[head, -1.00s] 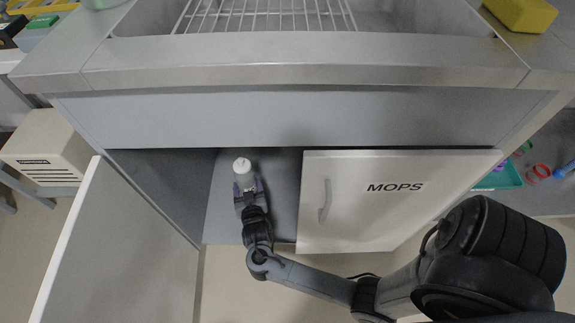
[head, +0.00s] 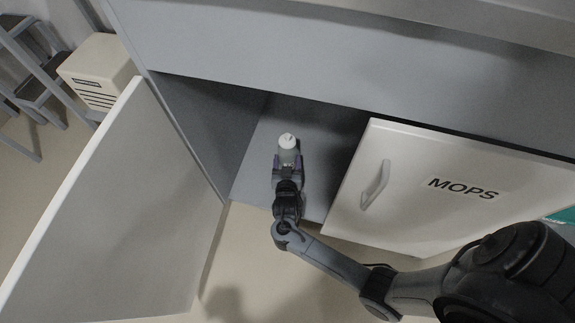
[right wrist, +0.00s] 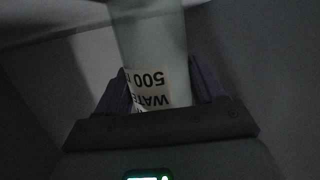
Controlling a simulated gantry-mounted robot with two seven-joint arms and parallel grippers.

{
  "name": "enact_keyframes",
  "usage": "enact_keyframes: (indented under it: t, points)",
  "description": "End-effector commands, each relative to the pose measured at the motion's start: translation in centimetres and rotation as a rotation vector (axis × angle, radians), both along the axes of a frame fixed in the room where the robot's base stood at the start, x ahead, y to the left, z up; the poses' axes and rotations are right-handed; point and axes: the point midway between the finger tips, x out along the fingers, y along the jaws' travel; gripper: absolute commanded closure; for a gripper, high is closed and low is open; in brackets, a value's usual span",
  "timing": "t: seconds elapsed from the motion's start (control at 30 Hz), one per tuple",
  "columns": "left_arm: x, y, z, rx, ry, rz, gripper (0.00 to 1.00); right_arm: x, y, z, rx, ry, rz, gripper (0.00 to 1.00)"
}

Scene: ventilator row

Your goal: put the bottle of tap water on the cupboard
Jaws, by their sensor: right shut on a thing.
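The bottle (head: 287,148) has a white cap and a pale body. In the right wrist view the bottle (right wrist: 158,50) carries a label, upside down there, reading "WATE…" and "500". My right gripper (head: 287,170) is shut on the bottle, with a finger on each side of it. It holds the bottle inside the open left compartment of the cupboard (head: 300,125), over the compartment floor. I cannot tell whether the bottle's base touches that floor. My left gripper is not in view.
The cupboard's left door (head: 115,205) stands wide open. The right door, marked MOPS (head: 440,185), is shut and has a grey handle (head: 375,184). A beige box-shaped unit (head: 97,72) and a grey step frame (head: 35,65) stand at the left.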

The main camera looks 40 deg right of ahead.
Motion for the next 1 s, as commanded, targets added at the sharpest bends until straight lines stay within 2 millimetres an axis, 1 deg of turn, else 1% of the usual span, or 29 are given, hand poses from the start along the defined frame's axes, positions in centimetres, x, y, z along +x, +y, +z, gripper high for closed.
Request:
enact_keyframes:
  t: [0.03,0.07,0.33,0.5,0.53,0.67,0.7,1.0]
  points:
    - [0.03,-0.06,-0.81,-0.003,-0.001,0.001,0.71,0.02,-0.01,-0.97,-0.001,-0.001,0.000,0.67]
    - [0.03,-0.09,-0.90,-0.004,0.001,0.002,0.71,0.02,-0.02,-1.12,-0.001,-0.001,0.000,0.67]
    - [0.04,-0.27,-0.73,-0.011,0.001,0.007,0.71,0.01,-0.02,-1.03,0.000,-0.001,0.000,0.67]
    - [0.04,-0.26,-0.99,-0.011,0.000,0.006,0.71,0.00,0.00,-1.49,-0.001,-0.001,0.000,0.67]
    - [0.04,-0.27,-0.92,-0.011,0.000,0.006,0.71,0.00,0.00,-1.42,-0.001,-0.001,0.000,0.29]
    - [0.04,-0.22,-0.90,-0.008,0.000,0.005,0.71,-0.01,-0.01,-1.38,-0.001,-0.001,0.000,0.09]
    - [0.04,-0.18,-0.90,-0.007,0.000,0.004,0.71,-0.01,-0.01,-1.38,-0.001,-0.001,0.000,0.06]
    - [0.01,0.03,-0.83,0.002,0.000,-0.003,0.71,-0.01,-0.02,-1.23,-0.001,-0.001,0.000,0.06]
